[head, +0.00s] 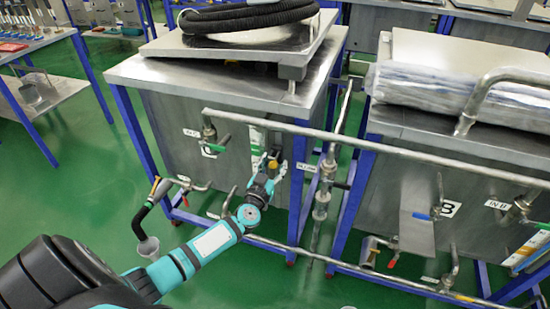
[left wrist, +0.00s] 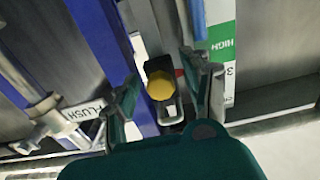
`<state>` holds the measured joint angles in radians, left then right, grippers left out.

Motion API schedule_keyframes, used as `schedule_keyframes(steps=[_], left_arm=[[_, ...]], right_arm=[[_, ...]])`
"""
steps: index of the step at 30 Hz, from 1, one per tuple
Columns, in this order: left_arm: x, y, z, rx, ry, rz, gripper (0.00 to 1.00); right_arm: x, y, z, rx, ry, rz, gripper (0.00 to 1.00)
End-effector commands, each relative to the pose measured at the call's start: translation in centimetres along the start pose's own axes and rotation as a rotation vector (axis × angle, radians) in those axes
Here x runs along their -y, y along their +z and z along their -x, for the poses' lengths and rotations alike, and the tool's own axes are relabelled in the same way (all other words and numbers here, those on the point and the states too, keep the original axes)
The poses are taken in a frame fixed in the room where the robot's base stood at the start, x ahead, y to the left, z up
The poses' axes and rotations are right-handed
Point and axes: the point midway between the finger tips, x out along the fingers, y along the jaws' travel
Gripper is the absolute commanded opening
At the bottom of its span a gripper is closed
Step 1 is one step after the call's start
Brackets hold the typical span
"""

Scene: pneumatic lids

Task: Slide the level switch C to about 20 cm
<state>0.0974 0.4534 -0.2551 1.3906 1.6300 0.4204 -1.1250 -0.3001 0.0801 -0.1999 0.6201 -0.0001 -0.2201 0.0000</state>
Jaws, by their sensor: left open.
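The level switch C, a dark block with a yellow knob (left wrist: 160,86), shows in the left wrist view on a narrow vertical rail on the tank's front. In the head view my left gripper (head: 271,164) is at the front of tank C (head: 170,115), and mostly hides the switch. My right gripper is not in view.
A horizontal pipe (head: 310,132) crosses in front of the tanks above my left arm. Valves with a green handle (head: 220,142) and a red handle (head: 182,195) stick out nearby. Tank B (head: 400,170) stands to the right. Green floor (head: 90,200) is open at left.

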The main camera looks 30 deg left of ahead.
Motion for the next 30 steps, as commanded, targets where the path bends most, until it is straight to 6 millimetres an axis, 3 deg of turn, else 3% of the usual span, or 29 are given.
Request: schedule_keyframes(steps=[2, 12, 30], left_arm=[[0.0, 0.0, 0.0, 0.000, 0.000, 0.000, 0.45], [0.0, 0.0, 0.0, 0.000, 0.000, 0.000, 0.00], [0.0, 1.6, 0.1, 0.003, 0.001, -0.001, 0.00]], right_arm=[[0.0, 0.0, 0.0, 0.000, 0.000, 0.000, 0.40], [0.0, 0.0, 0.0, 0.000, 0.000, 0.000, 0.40], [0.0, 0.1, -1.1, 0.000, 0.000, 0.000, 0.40]])
